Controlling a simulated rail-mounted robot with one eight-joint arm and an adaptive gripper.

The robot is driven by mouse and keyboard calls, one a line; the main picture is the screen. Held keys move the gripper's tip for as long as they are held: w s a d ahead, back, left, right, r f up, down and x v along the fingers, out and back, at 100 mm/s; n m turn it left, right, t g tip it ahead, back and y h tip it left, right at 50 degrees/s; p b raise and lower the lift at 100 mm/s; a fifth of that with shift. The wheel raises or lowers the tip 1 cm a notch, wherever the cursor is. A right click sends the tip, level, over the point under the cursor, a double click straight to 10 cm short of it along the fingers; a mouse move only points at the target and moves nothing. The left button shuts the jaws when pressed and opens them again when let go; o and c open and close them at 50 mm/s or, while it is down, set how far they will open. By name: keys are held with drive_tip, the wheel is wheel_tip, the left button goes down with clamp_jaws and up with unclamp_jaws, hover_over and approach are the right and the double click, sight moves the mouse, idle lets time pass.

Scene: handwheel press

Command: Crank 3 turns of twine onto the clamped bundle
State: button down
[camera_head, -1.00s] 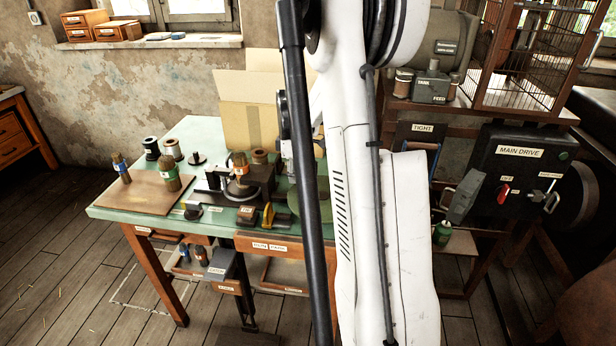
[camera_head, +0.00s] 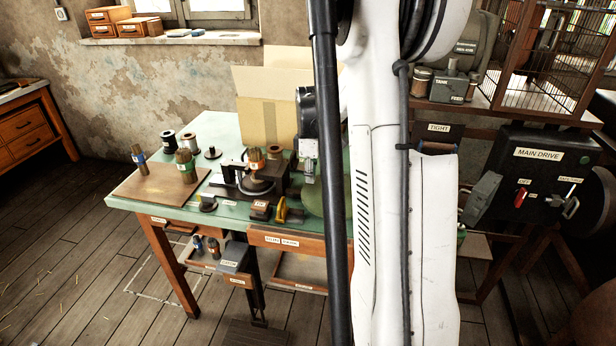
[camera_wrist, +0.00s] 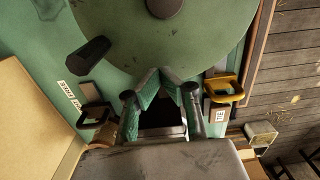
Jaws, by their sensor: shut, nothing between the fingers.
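A brown bundle (camera_head: 256,160) stands upright in the dark clamp fixture (camera_head: 236,181) on the green bench. To its right, a green wheel (camera_head: 328,196) shows partly, the rest hidden behind my arm. In the wrist view the wheel (camera_wrist: 160,45) fills the top, with a dark hub and a dark crank knob (camera_wrist: 88,56) at its left. My gripper (camera_wrist: 166,78) is shut and empty, its teal fingertips together at the wheel's near rim, apart from the knob. I cannot tell whether they touch the rim. Any twine on the bundle is too small to tell.
A yellow-handled part (camera_wrist: 222,90) lies right of my fingers, a dark handle (camera_wrist: 95,115) left. A cardboard box (camera_head: 270,115) stands at the bench's back. Bundles (camera_head: 186,167) stand on a board at left. A MAIN DRIVE box (camera_head: 530,170) stands at right.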

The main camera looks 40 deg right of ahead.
drive_tip(key=shift+s+d, duration=0.35)
drive_tip(key=shift+d, duration=0.15)
wheel_tip(320, 180, up, 8)
drive_tip(key=p, duration=0.4)
idle(0.5)
